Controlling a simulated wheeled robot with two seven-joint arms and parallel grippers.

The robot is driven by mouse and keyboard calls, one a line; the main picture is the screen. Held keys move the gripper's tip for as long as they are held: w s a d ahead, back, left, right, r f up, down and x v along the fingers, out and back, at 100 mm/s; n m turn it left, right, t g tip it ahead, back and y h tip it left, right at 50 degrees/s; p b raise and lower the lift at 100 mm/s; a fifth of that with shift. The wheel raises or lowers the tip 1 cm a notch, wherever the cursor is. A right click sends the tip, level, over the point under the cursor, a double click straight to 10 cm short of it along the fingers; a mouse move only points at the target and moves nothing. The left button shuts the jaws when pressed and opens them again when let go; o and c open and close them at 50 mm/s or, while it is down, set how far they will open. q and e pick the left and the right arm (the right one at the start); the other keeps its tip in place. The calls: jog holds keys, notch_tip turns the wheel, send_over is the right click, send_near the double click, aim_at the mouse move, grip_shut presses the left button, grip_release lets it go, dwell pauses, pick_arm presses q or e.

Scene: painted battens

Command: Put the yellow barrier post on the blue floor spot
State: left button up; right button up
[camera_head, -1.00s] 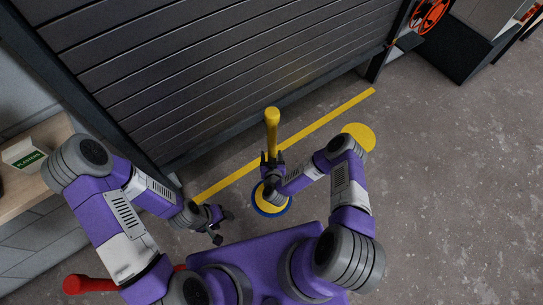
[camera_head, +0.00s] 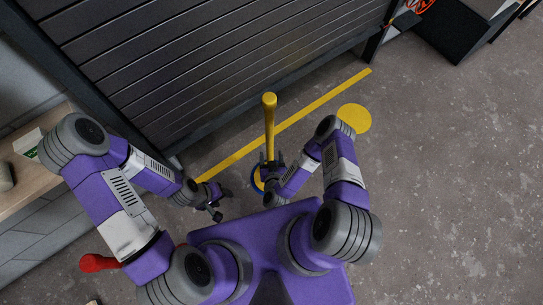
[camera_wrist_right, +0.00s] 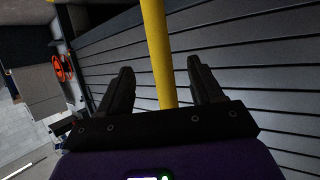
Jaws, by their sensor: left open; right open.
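The yellow barrier post (camera_head: 269,122) stands upright in the head view, in front of the shutter. Its round yellow base shows only in part. The base is inside the rim of the blue floor spot (camera_head: 253,181), of which only the left side shows; my right gripper and forearm hide the rest. My right gripper (camera_head: 270,161) is open at the post's lower part. In the right wrist view the post (camera_wrist_right: 158,50) runs between the two spread fingers, with gaps on both sides. My left gripper (camera_head: 219,200) is open and empty, left of the spot.
A yellow floor line (camera_head: 320,108) runs along the dark slatted shutter (camera_head: 220,50). A plain yellow floor spot (camera_head: 354,118) lies to the right. A red post (camera_head: 98,262) is at lower left, by a wooden-topped bench (camera_head: 35,185). The floor at right is clear.

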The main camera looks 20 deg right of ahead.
jog(key=s+a+r+g+y, duration=0.2)
jog(key=s+r+g+y, duration=0.4)
jog(key=s+g, duration=0.6)
jog(key=shift+s+a+r+g+y, duration=0.25)
jog(key=shift+r+g+y, duration=0.2)
jog(key=shift+r, duration=0.4)
jog(key=shift+r+p, duration=0.85)
jog(key=shift+p, duration=0.05)
